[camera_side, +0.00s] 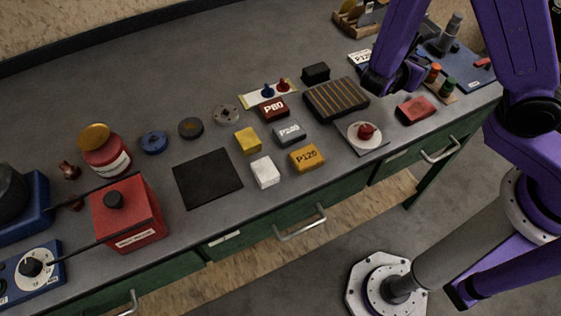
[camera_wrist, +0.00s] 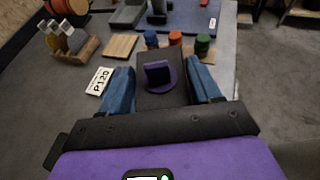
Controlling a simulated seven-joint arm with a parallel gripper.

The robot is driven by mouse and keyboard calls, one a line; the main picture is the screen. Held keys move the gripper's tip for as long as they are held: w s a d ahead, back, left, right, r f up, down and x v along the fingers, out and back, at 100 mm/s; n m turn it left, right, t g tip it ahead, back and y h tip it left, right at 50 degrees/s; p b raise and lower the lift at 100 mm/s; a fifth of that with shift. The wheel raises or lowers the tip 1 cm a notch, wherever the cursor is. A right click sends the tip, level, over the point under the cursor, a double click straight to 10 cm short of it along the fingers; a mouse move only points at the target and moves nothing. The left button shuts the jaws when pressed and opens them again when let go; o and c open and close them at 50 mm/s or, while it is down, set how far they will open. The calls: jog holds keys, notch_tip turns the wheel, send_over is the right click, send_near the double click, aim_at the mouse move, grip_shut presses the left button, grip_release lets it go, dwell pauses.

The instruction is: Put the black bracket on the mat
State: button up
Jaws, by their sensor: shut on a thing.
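My gripper (camera_side: 408,76) is at the right end of the bench in the side view, beside small coloured jars. In the wrist view its two blue fingers (camera_wrist: 161,68) close on both sides of a dark flat piece, which I take as the black bracket (camera_wrist: 150,57). A purple round piece with an upright tab (camera_wrist: 160,77) shows against its face. The held piece is mostly hidden by the gripper in the side view. The mat (camera_side: 207,178), a flat dark square, lies bare at the front middle of the bench, well left of my gripper.
A red box (camera_side: 126,212) stands left of the mat. The back left bench is clear.

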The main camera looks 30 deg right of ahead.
jog(key=w+a+r+n+t+y, duration=0.15)
jog(key=a+n+t+y, duration=0.35)
jog(key=a, duration=0.5)
jog(key=w+a+n+t+y, duration=0.35)
jog(key=a+n+y, duration=0.35)
jog(key=a, duration=0.4)
jog(key=s+a+r+n+g+y, duration=0.1)
jog(key=s+a+n+g+y, duration=0.1)
jog(key=s+a+n+y, duration=0.5)
jog(key=s+a+n+g+y, duration=0.25)
jog(key=s+a, duration=0.25)
jog(key=a, duration=0.4)
jog(key=n, duration=0.1)
send_over(209, 177)
jog(key=shift+t+y, duration=0.3)
jog(key=shift+y, duration=0.05)
notch_tip(209, 177, down, 9)
jog(key=shift+s+d+f, duration=0.1)
jog(key=shift+f, duration=1.8)
jog(key=shift+f, duration=0.15)
